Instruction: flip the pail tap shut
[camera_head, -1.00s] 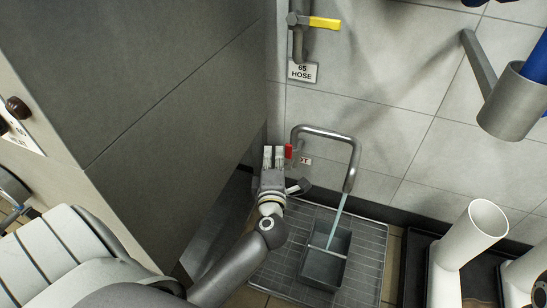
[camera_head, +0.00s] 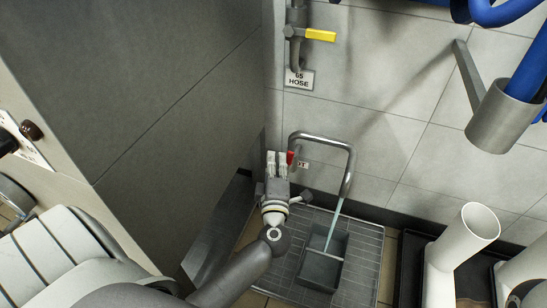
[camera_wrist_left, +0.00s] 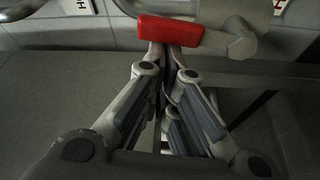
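The pail tap is a bent metal spout pipe (camera_head: 325,138) on the tiled wall with a red lever handle (camera_head: 291,157) at its left end. A pale stream of water (camera_head: 334,222) runs from the spout into a grey square pail (camera_head: 322,268). My left gripper (camera_head: 277,158) is beside the red handle, on its left in the head view. In the left wrist view, the red handle (camera_wrist_left: 168,30) lies across, just beyond my fingertips (camera_wrist_left: 166,62). The fingertips are together with nothing visible between them; contact with the handle is unclear. My right gripper is out of view.
The pail stands on a floor grating (camera_head: 365,262). A large grey panel (camera_head: 160,120) stands close on the left. Above is a yellow-handled hose valve (camera_head: 320,35) with a HOSE sign (camera_head: 299,78). A white pipe (camera_head: 462,245) rises at the right.

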